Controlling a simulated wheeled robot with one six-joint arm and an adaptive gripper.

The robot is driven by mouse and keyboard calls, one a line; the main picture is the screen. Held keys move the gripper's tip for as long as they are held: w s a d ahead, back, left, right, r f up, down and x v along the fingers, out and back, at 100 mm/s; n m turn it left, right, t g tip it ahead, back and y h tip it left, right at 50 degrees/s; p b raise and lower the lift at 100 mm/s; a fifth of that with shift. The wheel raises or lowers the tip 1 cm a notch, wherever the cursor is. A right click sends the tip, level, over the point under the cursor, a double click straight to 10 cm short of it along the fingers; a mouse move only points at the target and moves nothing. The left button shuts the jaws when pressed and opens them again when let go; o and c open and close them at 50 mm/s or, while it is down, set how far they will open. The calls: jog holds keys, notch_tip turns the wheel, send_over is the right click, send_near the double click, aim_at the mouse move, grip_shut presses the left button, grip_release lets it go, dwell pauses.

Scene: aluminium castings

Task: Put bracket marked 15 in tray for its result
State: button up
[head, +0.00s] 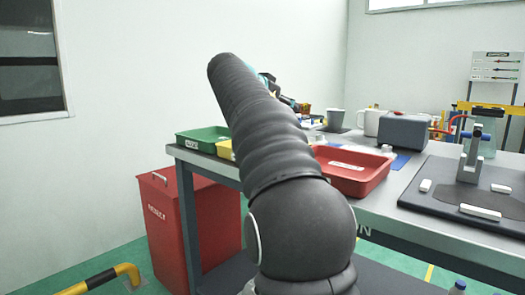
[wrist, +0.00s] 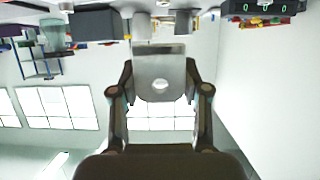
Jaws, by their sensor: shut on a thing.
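My gripper (wrist: 159,78) is shut on a bracket (wrist: 160,64). The bracket is a grey metal plate with a rounded end and a hole, held between both fingers in the wrist view. No number can be read on it. On the bench stand a green tray (head: 203,138), a yellow tray (head: 225,151) partly behind my arm, and a red tray (head: 350,172) right of my arm. The tray labels are too small to read. The red tray looks empty.
A red bin (head: 185,222) stands on the floor left of the bench. A clamp fixture (head: 473,152) on a dark board is at the right.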

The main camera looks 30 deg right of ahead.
jog(key=shift+w+d, duration=0.45)
jog(key=shift+w, duration=0.25)
jog(key=w+a+f, duration=0.4)
jog(key=a, duration=0.1)
jog(key=w+a+f, duration=0.2)
jog(key=w+a, duration=0.1)
jog(key=shift+w+f, duration=0.1)
jog(key=shift+f, duration=0.15)
jog(key=shift+f+b, duration=0.6)
jog(key=shift+f, duration=1.45)
jog(key=shift+f, duration=0.25)
jog(key=o, duration=0.9)
jog(key=shift+r, duration=0.1)
